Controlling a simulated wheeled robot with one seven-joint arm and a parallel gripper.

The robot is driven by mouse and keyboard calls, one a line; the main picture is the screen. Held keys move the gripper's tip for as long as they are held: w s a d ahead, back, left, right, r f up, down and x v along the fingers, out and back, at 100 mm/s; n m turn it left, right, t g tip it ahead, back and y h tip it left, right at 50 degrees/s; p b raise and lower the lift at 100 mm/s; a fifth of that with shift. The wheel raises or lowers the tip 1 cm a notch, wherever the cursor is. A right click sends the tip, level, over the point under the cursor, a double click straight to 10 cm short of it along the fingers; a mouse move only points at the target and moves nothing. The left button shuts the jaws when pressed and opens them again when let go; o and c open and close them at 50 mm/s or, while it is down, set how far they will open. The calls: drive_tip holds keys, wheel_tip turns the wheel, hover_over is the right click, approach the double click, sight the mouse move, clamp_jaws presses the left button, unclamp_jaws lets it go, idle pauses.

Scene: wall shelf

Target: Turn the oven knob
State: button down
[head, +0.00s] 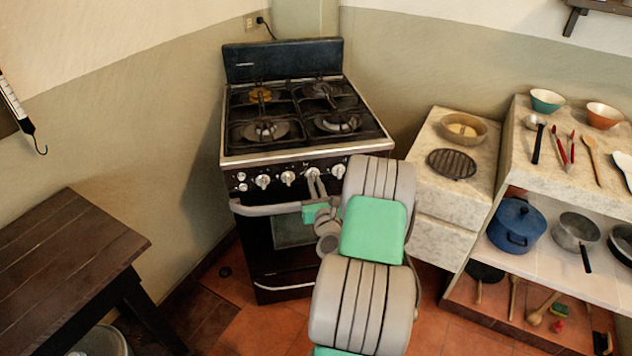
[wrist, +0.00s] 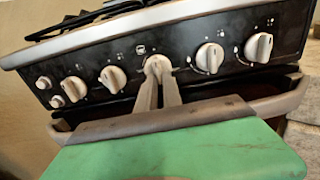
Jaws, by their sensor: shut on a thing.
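The stove (head: 290,130) stands against the corner, with a row of white knobs along its dark front panel. The oven knob (wrist: 157,63) is the middle one of the row in the wrist view, with a small white symbol above it. My gripper (wrist: 158,80) is shut on this knob, its two grey fingers meeting it from below and in front. In the head view, my gripper (head: 315,184) reaches the panel just above the oven door handle (head: 265,209). The fingers partly cover the knob, so its exact angle is unclear.
Other knobs flank it closely, such as one on the left (wrist: 112,78) and one on the right (wrist: 209,57). The handle bar runs below the fingers. A stone counter (head: 455,200) stands to the right, and a dark wooden table (head: 65,255) to the left.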

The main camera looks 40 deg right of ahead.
drive_tip(key=shift+r, duration=0.1)
idle(0.4)
drive_tip(key=c, duration=1.5)
unclamp_jaws()
drive_tip(key=b+v, duration=0.2)
drive_tip(key=v, duration=0.5)
drive_tip(key=shift+s+a, duration=0.2)
drive_tip(key=shift+s, duration=0.1)
